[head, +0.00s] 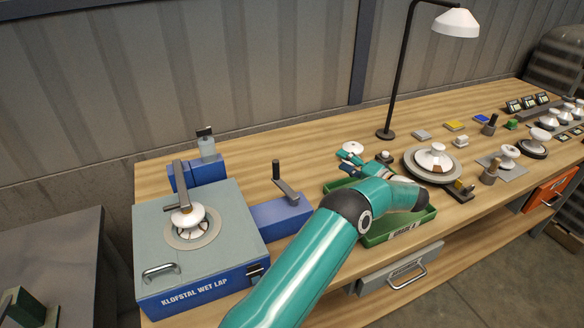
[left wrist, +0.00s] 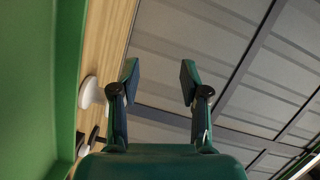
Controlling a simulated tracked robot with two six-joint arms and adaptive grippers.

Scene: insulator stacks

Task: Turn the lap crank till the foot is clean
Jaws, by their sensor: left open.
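The wet lap (head: 150,215) is a grey-topped blue box at the left of the bench. A white insulator (head: 187,217) stands on its round lap plate (head: 175,241) under a grey holding arm (head: 181,188). The insulator's foot is against the plate, and its underside is hidden. The lap crank (head: 287,190), a grey bar with a dark upright handle, sits on a blue housing (head: 282,217) right of the lap. My left gripper (head: 345,161) is open and empty, behind and right of the crank, apart from it. Its parted fingers show in the left wrist view (left wrist: 160,82). My right gripper is out of view.
My left arm crosses the front of a green tray (head: 378,239). A white disc (head: 352,148) lies close to the gripper. A lamp (head: 386,132) stands behind. A round plate (head: 416,172) with a white insulator and several small parts lie farther right.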

